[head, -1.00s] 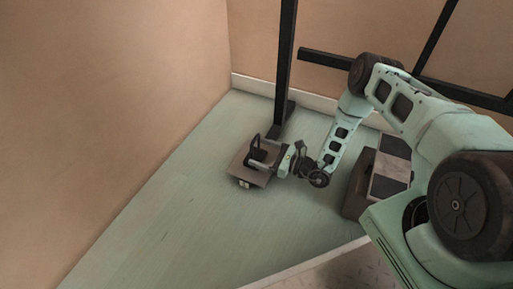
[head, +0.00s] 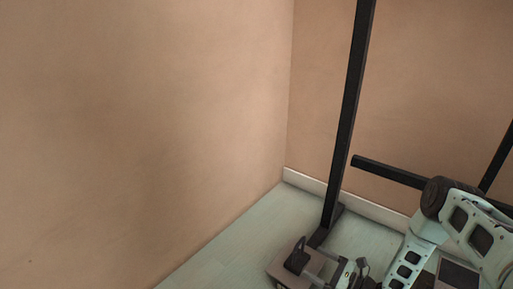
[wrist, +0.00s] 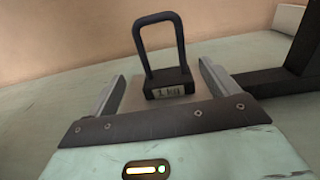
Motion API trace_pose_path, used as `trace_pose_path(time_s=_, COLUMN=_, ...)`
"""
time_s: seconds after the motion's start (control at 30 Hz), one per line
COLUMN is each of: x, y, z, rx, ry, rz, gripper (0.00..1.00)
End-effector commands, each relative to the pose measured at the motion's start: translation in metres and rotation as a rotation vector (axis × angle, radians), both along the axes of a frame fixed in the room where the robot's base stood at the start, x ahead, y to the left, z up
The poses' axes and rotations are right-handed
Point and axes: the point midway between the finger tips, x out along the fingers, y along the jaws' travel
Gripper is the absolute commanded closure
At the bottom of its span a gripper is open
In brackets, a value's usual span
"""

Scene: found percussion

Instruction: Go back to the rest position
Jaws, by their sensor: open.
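My gripper (head: 322,264) is low at the bottom edge of the head view, open, with its arm reaching in from the right. In the wrist view its two fingers (wrist: 162,74) stand apart. The block stands on a flat brownish plate (head: 281,268). I cannot tell whether a finger touches the block. Nothing is visibly held.
A black upright post (head: 348,120) with a foot on the floor stands close behind the plate. A black horizontal bar (head: 390,173) runs right from near it. Tan walls (head: 140,120) meet in a corner behind. Pale green floor (head: 225,262) lies clear to the left.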

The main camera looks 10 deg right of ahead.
Motion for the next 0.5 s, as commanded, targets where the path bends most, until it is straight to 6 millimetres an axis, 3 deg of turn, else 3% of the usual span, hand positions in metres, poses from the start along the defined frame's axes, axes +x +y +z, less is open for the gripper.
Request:
trace_pose_path(time_s=0.23, x=-0.007, y=0.026, z=0.059, rx=-0.113, ry=-0.042, rz=0.309, gripper=0.13)
trace_pose_path(time_s=0.5, x=-0.044, y=0.041, z=0.124, rx=-0.347, ry=-0.099, rz=0.714, gripper=0.13)
